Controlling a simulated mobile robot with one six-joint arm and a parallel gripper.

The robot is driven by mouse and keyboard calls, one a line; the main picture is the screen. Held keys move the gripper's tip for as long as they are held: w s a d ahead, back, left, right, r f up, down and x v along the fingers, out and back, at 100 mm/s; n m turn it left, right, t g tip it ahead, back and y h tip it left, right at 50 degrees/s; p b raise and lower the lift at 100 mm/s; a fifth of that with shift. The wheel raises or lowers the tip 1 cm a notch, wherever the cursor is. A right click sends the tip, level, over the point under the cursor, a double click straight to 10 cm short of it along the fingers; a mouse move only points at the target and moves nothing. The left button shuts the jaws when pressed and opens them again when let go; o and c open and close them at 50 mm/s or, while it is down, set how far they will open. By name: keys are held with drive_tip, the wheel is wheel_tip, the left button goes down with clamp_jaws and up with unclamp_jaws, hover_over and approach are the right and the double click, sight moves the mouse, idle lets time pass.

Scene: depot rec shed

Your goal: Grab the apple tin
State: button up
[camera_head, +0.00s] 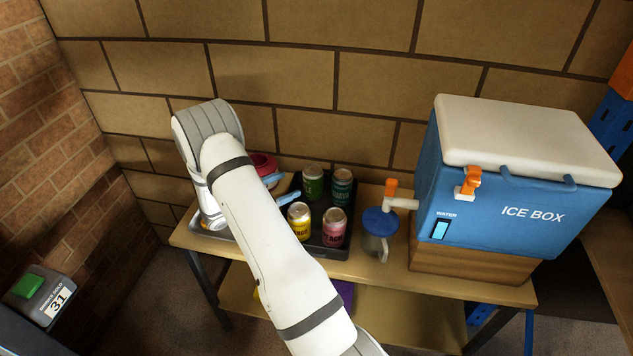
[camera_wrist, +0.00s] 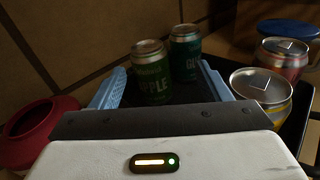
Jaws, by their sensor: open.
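The apple tin (camera_head: 313,184) is green with a silver top and stands upright at the back left of a black tray (camera_head: 318,238). In the wrist view the apple tin (camera_wrist: 151,76) shows its APPLE label, ahead of my gripper and left of centre. My gripper (camera_head: 289,185) is open and empty, left of the tin in the head view. In the wrist view its blue fingers (camera_wrist: 160,72) point forward, with the apple tin in line with the gap between them. The tin looks a little beyond the fingertips; its lower part is partly hidden.
A teal tin (camera_head: 341,187) stands right of the apple tin. A yellow tin (camera_head: 299,220) and a pink tin (camera_head: 334,227) stand in front. A red round object (camera_wrist: 38,128) is left of my gripper. A blue-lidded jug (camera_head: 378,228) and an ice box (camera_head: 515,190) are further right.

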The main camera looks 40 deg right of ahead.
sight(313, 173)
drive_tip(key=f, duration=0.1)
drive_tip(key=w+f+n+t, duration=0.1)
drive_tip(key=shift+d+f+h, duration=0.1)
drive_tip(key=shift+f+h, duration=0.2)
drive_tip(key=shift+w+d+f+n+t, duration=0.2)
drive_tip(key=shift+f+n+t, duration=0.1)
drive_tip(key=shift+n, duration=0.1)
drive_tip(key=d+p, duration=0.1)
drive_tip(key=d, duration=0.4)
drive_tip(key=d+p, duration=0.1)
drive_tip(key=d, duration=0.5)
drive_tip(key=shift+w+d, duration=0.2)
drive_tip(key=shift+d, duration=0.1)
drive_tip(key=c, duration=1)
drive_tip(key=shift+r, duration=0.15)
